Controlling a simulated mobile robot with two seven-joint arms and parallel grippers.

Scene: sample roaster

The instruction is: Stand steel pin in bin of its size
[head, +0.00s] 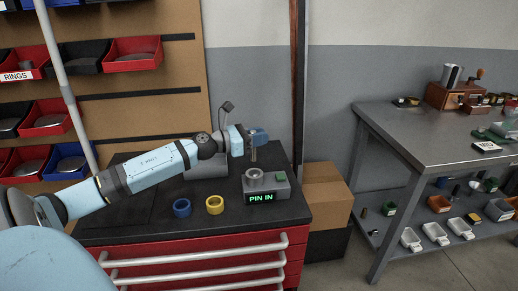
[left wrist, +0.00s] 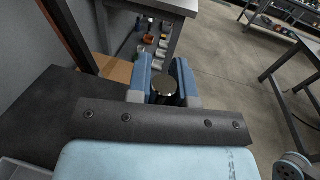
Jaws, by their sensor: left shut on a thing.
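My left gripper (head: 257,137) is above the black top of the red drawer cabinet. It is shut on a steel pin (left wrist: 166,86), whose round shiny end shows between the blue fingers in the left wrist view. In the head view the pin (head: 254,154) hangs upright, just above a grey gauge box (head: 278,193) with a round socket (head: 254,177). I cannot tell whether the pin's lower end touches the socket. The box's display (head: 262,198) reads "PIN IN". Red, black and blue bins hang on the wall board, including a red bin (head: 134,53). My right gripper is not in view.
A blue ring (head: 182,208) and a yellow ring (head: 215,205) lie left of the gauge box. A grey stand (head: 206,166) is behind them. A cardboard box (head: 326,192) is right of the cabinet. A metal workbench (head: 420,131) with clutter stands at the right; floor before it is clear.

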